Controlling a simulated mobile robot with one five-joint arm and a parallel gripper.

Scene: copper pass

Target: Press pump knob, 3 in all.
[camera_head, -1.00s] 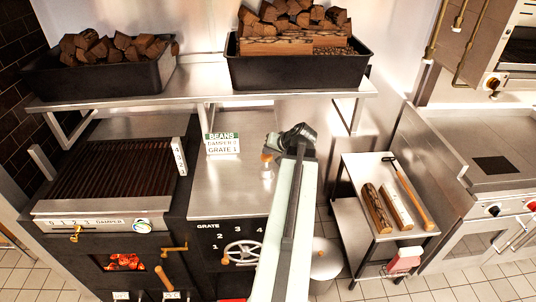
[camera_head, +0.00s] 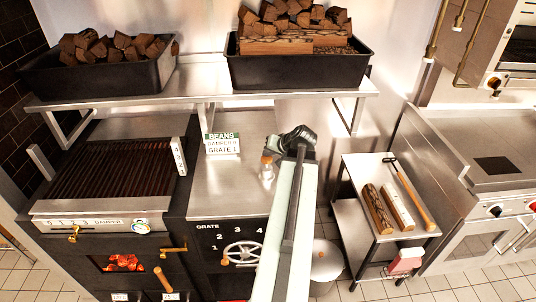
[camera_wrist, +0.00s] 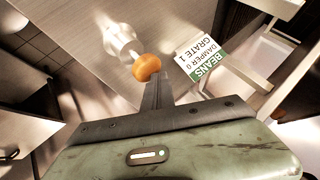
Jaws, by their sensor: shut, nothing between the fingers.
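The pump knob is an orange, rounded cap (camera_wrist: 146,67) on a clear pump bottle (camera_wrist: 118,38) in the wrist view. In the head view the small bottle (camera_head: 267,174) stands on the steel counter, just left of my arm's end. My gripper (camera_wrist: 156,82) is shut and empty. In the wrist view its fingertips lie right at the knob's near edge; I cannot tell whether they touch it. In the head view my fingers are hidden behind the dark wrist, which is up and to the right of the bottle.
A sign reading BEANS, DAMPER 0, GRATE 1 (camera_head: 222,143) stands behind the bottle. A grill (camera_head: 118,172) is at left, and a handwheel (camera_head: 243,252) is on the front panel. A shelf with black wood bins (camera_head: 296,65) hangs above. A cart (camera_head: 362,172) with logs stands right.

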